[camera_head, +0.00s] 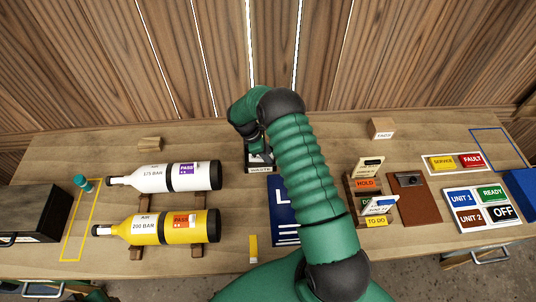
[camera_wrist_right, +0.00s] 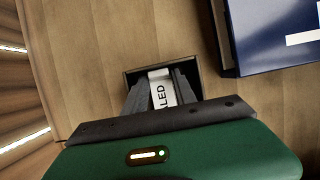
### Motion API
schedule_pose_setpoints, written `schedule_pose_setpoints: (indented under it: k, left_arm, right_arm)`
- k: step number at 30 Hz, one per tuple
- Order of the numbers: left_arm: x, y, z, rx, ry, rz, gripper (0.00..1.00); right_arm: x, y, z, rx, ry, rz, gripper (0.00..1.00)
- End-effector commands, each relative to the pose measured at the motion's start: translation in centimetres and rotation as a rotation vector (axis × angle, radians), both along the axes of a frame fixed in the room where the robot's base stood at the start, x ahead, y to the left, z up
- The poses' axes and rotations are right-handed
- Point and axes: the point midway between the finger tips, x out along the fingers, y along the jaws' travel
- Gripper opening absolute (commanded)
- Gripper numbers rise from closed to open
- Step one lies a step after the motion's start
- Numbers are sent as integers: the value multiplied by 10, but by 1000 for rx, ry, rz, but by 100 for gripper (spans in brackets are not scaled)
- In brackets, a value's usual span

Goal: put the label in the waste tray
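The black waste tray (camera_head: 263,169) stands at the back middle of the table, its front lettering partly readable. My right gripper (camera_wrist_right: 160,76) points down over it; in the head view my wrist hides the fingertips. The wrist view shows the tray's dark rim (camera_wrist_right: 198,72) around the fingers. A white label (camera_wrist_right: 160,90) ending in the letters "LED" sits between the two fingers, which appear to press on its edges. It is within the tray's outline; whether it touches the tray floor is hidden. My left gripper is not in view.
A blue panel (camera_head: 282,222) lies just in front of the tray, partly under my right arm. A white bottle (camera_head: 150,178) and a yellow bottle (camera_head: 150,228) lie on supports to the left.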

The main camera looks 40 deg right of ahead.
Motion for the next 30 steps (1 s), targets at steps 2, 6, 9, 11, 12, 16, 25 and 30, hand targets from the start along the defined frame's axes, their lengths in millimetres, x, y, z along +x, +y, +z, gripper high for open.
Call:
schedule_pose_setpoints:
  k: [2,6,9,11,12,16,25,30]
  left_arm:
    - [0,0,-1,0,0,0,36]
    - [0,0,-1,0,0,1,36]
    - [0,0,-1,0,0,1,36]
    - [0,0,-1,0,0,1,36]
    - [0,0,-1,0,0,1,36]
    - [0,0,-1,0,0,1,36]
    - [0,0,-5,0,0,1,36]
    - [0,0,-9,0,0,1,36]
  right_arm:
    - [-2,0,-2,-6,5,0,40]
    - [-3,2,-1,-10,9,-1,40]
    - [-4,3,-1,-9,8,-1,40]
    - [-4,2,-1,-8,8,-1,40]
    - [-4,2,-1,-7,7,0,40]
    - [-3,0,-1,-7,6,-1,40]
    - [7,10,33,-10,1,0,40]
    - [19,24,76,-12,0,1,40]
